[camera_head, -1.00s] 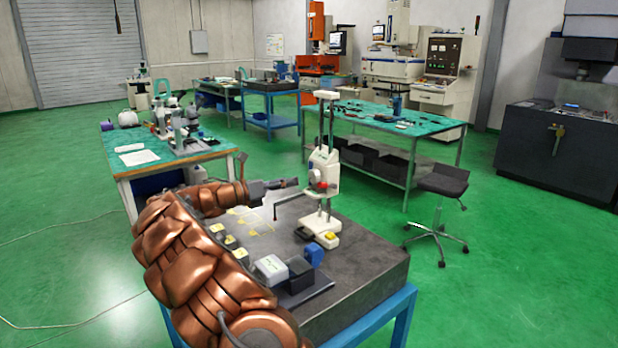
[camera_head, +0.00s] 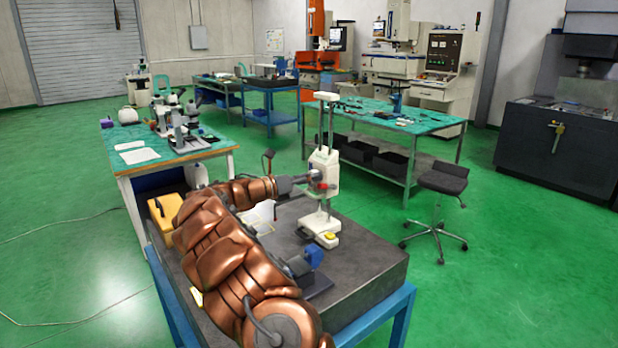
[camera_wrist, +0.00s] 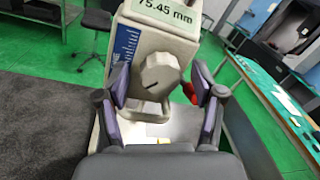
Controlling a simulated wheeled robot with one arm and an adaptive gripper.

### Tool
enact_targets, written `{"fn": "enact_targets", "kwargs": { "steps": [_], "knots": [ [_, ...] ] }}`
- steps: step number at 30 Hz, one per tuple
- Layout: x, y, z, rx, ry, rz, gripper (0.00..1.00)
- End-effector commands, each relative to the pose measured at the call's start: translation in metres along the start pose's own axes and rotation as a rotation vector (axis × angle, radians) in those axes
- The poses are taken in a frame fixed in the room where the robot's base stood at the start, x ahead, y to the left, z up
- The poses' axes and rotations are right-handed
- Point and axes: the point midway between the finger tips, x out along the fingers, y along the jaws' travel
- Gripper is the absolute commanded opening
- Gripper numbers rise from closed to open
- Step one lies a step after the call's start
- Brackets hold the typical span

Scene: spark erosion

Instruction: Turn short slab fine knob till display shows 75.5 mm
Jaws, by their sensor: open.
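The white height gauge (camera_head: 323,168) stands upright on the dark granite slab (camera_head: 365,254). In the wrist view its display (camera_wrist: 165,13) reads 75.45 mm. Below the display is a round grey knob (camera_wrist: 161,75) on the gauge's face. My gripper (camera_wrist: 163,92) is open, with one finger on each side of the knob; I see gaps between the fingers and the knob. In the head view my gripper (camera_head: 306,181) is up against the front of the gauge, and the knob is hidden there.
A red part (camera_wrist: 190,93) sits beside the right finger. A yellow button (camera_head: 329,236) is on the gauge's base. A blue object (camera_head: 314,256) lies on the slab near my arm. A stool (camera_head: 440,190) stands to the right on open green floor.

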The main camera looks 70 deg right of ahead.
Motion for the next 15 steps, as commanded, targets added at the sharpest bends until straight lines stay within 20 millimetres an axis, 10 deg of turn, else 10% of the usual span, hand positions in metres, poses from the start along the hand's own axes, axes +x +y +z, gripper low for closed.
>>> {"fn": "enact_targets", "kwargs": {
  "steps": [5,15],
  "knots": [
    [-0.0002,0.0003,-0.0002,0.0,0.0,0.001,0.68],
    [-0.0004,0.0004,-0.0004,0.0,0.0,0.001,0.33]
  ]
}}
